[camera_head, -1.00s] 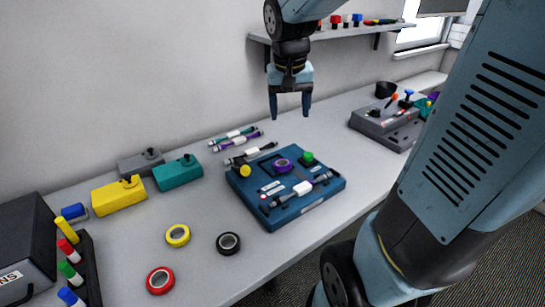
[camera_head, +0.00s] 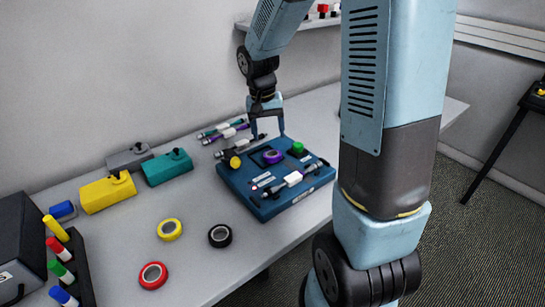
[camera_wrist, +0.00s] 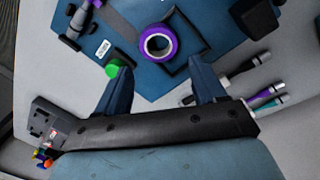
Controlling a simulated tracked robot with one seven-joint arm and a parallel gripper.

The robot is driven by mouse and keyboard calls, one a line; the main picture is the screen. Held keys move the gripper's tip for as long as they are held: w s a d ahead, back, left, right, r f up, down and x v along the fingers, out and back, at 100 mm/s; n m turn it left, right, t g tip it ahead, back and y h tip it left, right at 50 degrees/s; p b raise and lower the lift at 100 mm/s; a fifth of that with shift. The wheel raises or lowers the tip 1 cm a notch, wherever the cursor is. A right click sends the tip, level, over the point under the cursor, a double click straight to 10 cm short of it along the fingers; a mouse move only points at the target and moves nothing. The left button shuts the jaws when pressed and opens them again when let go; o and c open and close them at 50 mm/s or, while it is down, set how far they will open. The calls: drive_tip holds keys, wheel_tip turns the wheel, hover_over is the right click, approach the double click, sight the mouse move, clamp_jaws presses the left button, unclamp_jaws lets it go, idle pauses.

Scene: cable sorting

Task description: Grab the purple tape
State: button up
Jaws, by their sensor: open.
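The purple tape (camera_head: 273,157) is a small roll with a white core. It lies flat on the blue board (camera_head: 256,204), by a dark square outline. In the wrist view the purple tape (camera_wrist: 158,44) sits at upper centre, ahead of my fingertips. My gripper (camera_head: 268,136) is open and empty, above the far side of the board, behind and above the tape. In the wrist view my gripper (camera_wrist: 160,66) has its two fingers spread wide, with the tape between their lines but apart from them.
On the board are a green button (camera_head: 297,147), a yellow knob (camera_head: 235,162) and a white-and-black connector (camera_head: 293,178). Cables (camera_head: 228,131) lie behind it. Yellow (camera_head: 169,229), black (camera_head: 220,236) and red (camera_head: 153,275) tape rolls lie in front left on open table.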

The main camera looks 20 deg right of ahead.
drive_tip(key=shift+d+f, duration=0.2)
drive_tip(key=shift+f, duration=1)
drive_tip(key=shift+d+f, duration=0.15)
drive_tip(key=shift+f, duration=1.1)
drive_tip(key=shift+d+f, duration=0.2)
drive_tip(key=shift+f, duration=1)
drive_tip(key=c, duration=0.8)
drive_tip(key=shift+r, duration=0.1)
